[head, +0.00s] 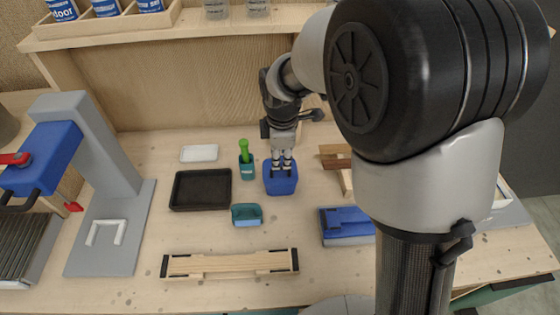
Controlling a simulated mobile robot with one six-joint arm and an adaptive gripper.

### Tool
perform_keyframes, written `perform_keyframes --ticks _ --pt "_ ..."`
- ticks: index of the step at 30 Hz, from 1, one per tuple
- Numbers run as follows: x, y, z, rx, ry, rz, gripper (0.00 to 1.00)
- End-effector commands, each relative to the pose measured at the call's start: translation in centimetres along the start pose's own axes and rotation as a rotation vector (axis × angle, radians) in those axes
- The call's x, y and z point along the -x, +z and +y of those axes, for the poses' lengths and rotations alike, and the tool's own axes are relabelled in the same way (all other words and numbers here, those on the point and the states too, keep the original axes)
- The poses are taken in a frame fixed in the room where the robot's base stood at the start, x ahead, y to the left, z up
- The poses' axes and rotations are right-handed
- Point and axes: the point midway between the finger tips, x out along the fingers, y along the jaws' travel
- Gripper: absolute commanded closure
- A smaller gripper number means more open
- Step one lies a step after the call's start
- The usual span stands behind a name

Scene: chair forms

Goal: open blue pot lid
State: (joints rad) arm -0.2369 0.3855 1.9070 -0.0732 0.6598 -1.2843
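A blue pot (281,185) stands on the wooden workbench near the middle of the head view. It looks squarish, and its top is partly covered by my gripper. My gripper (281,168) points down at the top of the blue pot. Its two fingertips show side by side with a narrow gap, at or just above the pot's top. I cannot tell whether they touch a lid or have a knob between them. A separate lid cannot be made out.
A teal cup with a green tool (246,160), a black tray (201,190) and a small teal bin (247,215) lie left of the pot. A blue box (346,225) is at right, a wooden bar (230,264) in front. A grey press (100,150) stands far left.

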Motion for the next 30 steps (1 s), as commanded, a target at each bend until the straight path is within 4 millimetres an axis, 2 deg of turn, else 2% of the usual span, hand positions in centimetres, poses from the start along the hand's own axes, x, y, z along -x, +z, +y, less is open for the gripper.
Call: perform_keyframes --ticks 1,3,9,21,30 --pt "-1.4 0.0 -0.1 0.000 -0.002 -0.001 0.70" --pt "-2.6 0.0 -0.1 0.000 -0.002 -0.001 0.70" --pt "-4.8 0.0 0.0 -0.001 0.001 0.000 0.70" --pt "-5.3 0.0 0.1 0.000 0.001 0.000 0.71" --pt "-5.3 0.0 0.0 0.000 0.001 0.000 0.91"
